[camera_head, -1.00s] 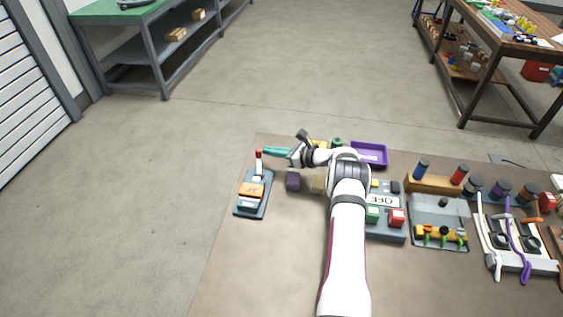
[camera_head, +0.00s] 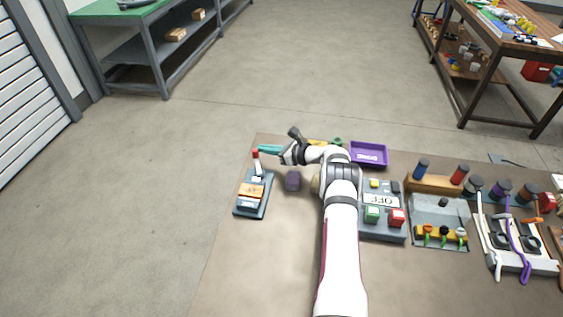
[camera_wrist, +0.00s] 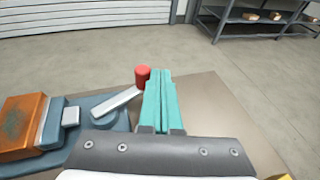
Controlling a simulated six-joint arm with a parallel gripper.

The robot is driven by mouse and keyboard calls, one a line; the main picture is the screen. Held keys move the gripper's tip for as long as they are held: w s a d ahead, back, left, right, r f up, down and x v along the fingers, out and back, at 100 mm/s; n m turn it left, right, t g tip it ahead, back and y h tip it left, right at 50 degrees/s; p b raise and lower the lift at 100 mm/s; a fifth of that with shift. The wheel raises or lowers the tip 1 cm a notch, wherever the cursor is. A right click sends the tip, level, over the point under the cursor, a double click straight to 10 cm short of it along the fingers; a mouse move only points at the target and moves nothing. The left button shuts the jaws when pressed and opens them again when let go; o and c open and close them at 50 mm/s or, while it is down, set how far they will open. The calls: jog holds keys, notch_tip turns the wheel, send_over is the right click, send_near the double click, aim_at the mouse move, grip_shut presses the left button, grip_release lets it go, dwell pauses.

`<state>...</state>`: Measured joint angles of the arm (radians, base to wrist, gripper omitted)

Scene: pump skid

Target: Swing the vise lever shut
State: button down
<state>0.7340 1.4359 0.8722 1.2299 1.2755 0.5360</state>
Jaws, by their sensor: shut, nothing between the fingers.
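The vise (camera_head: 253,194) stands near the left edge of the table on a blue-grey base, with an orange block (camera_head: 250,190) between its jaws; the block also shows in the wrist view (camera_wrist: 22,122). Its lever (camera_head: 257,166) is a pale bar with a red knob (camera_head: 255,153), standing out at the vise's far end. In the wrist view the lever (camera_wrist: 117,106) slants up to the right to the red knob (camera_wrist: 142,75). My gripper (camera_head: 262,149), with teal fingers, is shut and empty. The fingertips (camera_wrist: 158,73) are just right of the knob, close to or touching it; I cannot tell which.
A purple tray (camera_head: 369,154) and a panel with green and red buttons (camera_head: 384,215) are right of my arm. The table in front of the vise is clear.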

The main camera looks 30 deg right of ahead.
dwell(0.4)
jog(key=v, duration=1.5)
jog(key=shift+s, duration=0.35)
jog(key=shift+d+r, duration=0.1)
jog(key=shift+r, duration=0.1)
